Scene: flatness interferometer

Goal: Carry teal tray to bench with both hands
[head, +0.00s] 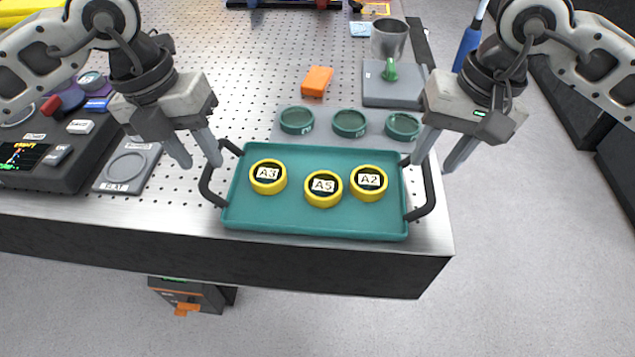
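The teal tray (312,228) sits at the front edge of the bench (120,208), apparently resting on it. It holds three yellow-rimmed round pieces labelled A3 (268,177), A5 (323,188) and A2 (369,182). Dark handles stick out at its left (207,186) and right (430,188) ends. My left gripper (201,166) is open and empty, its fingertips at or just above the left handle. My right gripper (432,168) is open and empty, its fingertips on either side of the right handle in the picture. Whether either touches a handle is unclear.
Several teal round holders (349,123) stand on a grey plate just behind the tray. An orange block (317,81) and a grey stand with a metal cup (390,40) are further back. Instruments (62,140) fill the left side. Floor lies right of the bench.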

